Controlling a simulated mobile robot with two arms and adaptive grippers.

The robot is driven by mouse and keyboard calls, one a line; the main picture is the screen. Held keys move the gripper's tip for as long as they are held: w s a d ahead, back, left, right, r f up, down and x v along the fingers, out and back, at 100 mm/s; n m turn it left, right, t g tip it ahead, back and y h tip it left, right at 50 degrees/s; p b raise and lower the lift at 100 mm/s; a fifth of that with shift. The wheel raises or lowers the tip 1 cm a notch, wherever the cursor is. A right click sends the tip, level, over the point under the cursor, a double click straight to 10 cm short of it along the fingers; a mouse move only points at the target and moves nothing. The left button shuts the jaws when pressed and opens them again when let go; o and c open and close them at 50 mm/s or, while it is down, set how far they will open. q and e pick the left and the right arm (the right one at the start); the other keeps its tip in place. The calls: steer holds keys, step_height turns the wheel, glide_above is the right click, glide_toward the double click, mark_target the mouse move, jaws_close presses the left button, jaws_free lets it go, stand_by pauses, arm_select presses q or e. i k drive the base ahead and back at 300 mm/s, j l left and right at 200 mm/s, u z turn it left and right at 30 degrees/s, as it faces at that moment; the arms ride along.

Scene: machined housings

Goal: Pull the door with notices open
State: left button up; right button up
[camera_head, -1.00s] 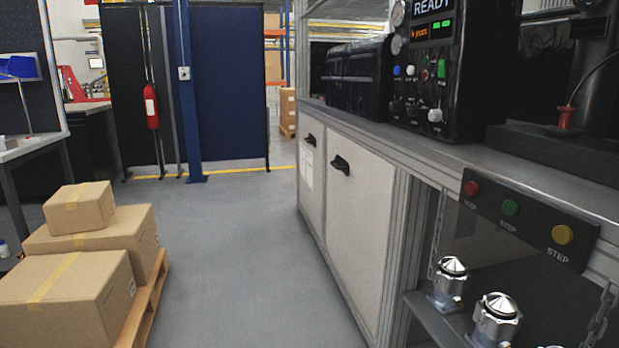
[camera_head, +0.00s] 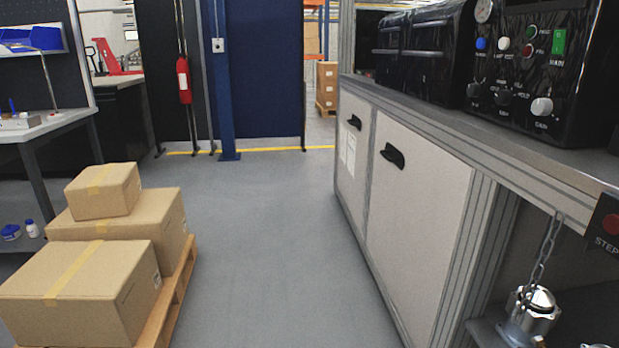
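The door with notices (camera_head: 352,178) is the far, narrower one of two light grey cabinet doors under the bench on the right. White paper notices (camera_head: 348,156) are on its face. Its black handle (camera_head: 354,122) is near the top. The door looks shut. The nearer, wider plain door (camera_head: 415,215) has its own black handle (camera_head: 392,155) and also looks shut. Neither of my grippers is in view.
Stacked cardboard boxes (camera_head: 80,290) on a wooden pallet (camera_head: 178,300) stand at the left. Clear grey floor (camera_head: 265,240) runs between them and the cabinet. A control panel (camera_head: 545,65) sits on the bench. A blue post (camera_head: 222,90) and a fire extinguisher (camera_head: 184,80) are at the back.

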mark_target(354, 113)
steer(key=i+u, duration=0.15)
steer(key=i, duration=1.55)
